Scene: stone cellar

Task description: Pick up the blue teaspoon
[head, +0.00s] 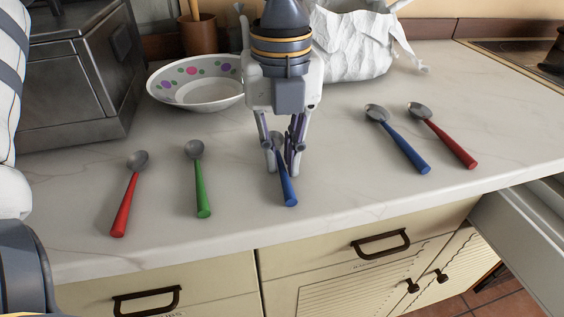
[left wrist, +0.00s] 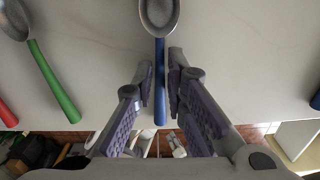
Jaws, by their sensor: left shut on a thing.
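A blue teaspoon (head: 289,190) with a grey metal bowl lies near the front middle of the worktop. My left gripper (head: 281,168) comes down over it from above, and its fingers are shut on the handle. In the left wrist view, the blue handle (left wrist: 160,102) runs between the two fingertips (left wrist: 160,82), with the bowl (left wrist: 160,14) beyond them. In the head view the gripper hides much of the bowl. The spoon appears to be at the worktop; I cannot tell whether it is clear of it. A second blue teaspoon (head: 405,147) lies to the right. My right gripper is not in view.
A green teaspoon (head: 201,185) and a red teaspoon (head: 126,200) lie left of my gripper. Another red teaspoon (head: 449,143) lies far right. A spotted bowl (head: 160,90) and white crumpled bag (head: 345,45) stand behind. An open drawer (head: 530,215) juts out at right.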

